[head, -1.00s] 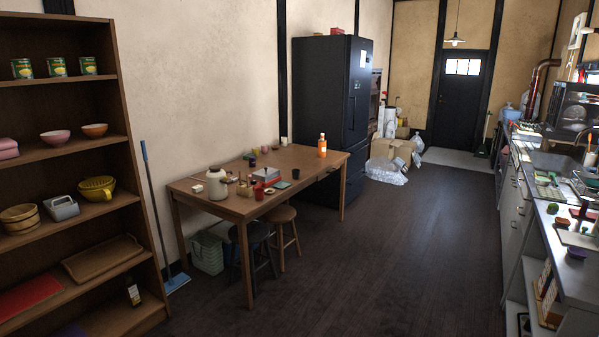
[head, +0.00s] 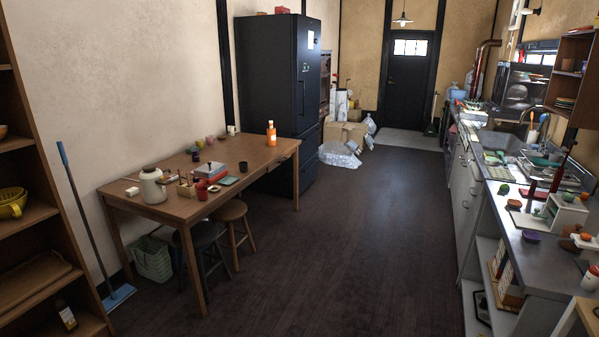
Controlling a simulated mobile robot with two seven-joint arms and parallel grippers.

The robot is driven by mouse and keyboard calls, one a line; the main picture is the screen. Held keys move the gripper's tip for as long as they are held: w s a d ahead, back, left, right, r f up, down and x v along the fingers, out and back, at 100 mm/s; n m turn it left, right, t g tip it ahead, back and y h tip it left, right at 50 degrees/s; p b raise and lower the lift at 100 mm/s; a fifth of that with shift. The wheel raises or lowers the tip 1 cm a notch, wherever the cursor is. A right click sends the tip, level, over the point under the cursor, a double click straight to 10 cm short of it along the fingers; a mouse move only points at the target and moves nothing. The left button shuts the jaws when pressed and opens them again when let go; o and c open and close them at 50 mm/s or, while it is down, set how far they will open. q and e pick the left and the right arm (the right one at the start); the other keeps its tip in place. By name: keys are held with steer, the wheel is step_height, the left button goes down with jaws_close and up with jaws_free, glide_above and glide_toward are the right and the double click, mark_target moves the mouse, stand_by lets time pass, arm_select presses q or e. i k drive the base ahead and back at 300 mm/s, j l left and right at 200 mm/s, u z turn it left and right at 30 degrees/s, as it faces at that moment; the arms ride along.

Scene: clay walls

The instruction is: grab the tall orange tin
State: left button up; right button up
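A tall orange container (head: 271,134), shaped more like a bottle with a narrower top, stands upright near the far right end of the wooden table (head: 240,165). It is the only tall orange thing I make out on the table; at this distance I cannot tell if it is a tin. Neither of my grippers shows in the head view.
Two stools (head: 229,213) stand at the table's front. A black fridge (head: 277,90) stands behind its far end. A shelf (head: 30,130) is at the left and a cluttered counter (head: 530,258) at the right. The dark floor (head: 370,220) between is clear.

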mark_target(271, 132)
steer(key=i+z, duration=0.15)
steer(key=i, duration=4.1)
steer(key=i+u, duration=0.15)
steer(key=i, duration=0.3)
steer(key=i+l+u, duration=0.15)
steer(key=i, duration=0.25)
steer(key=i+l+u, duration=0.1)
steer(key=i, duration=0.35)
steer(key=i+l+u, duration=0.75)
steer(key=i+j, duration=0.05)
steer(key=i, duration=0.05)
